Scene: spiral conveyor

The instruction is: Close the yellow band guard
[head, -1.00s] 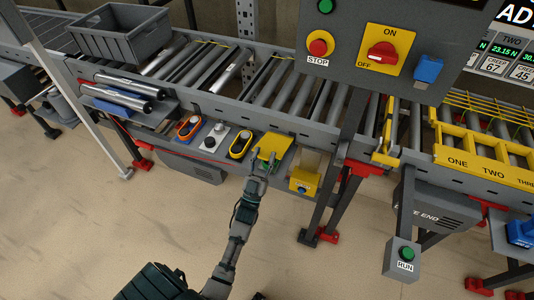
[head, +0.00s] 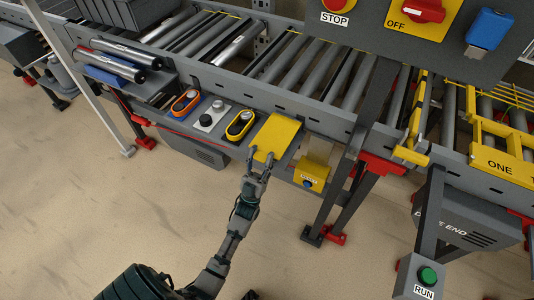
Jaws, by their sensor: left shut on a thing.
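The yellow band guard appears to be the flat yellow plate (head: 275,138) at the shelf's right end, below the conveyor rail. My left gripper (head: 260,158) reaches up from below and is shut on the plate's near edge. The plate's surface faces up toward me; its hinge and exact angle cannot be told. A black unit with a yellow ring (head: 240,125) sits just left of the plate. My right gripper is not in view.
An orange-ringed unit (head: 185,102) and a grey box with knobs (head: 208,118) share the shelf. A small yellow box (head: 311,175) hangs right of the plate. A dark post (head: 371,125) with red clamps stands further right. The floor in front is clear.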

